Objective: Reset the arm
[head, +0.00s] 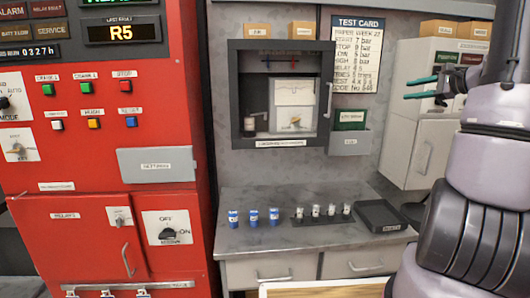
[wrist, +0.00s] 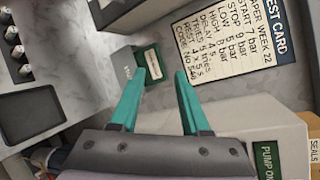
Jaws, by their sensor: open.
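My gripper (head: 424,88) is at the upper right in the head view, raised in front of the white wall cabinet (head: 405,150). Its two teal fingers are apart, with nothing between them. In the wrist view my gripper (wrist: 160,85) also shows open and empty, its fingers pointing toward the grey wall. My arm rises along the right edge of the head view and hides part of the cabinet and bench. In the wrist view the test card (wrist: 225,45) lies beyond the fingers to the right, and a green box (wrist: 140,65) is beyond the left finger.
A red panel (head: 90,150) with buttons stands at left. A grey bench (head: 260,238) holds blue-and-white cylinders (head: 254,217), several small white-topped items (head: 315,210) and a black tray (head: 382,216). A dark-framed glass case (head: 240,100) hangs above. The bench front is clear.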

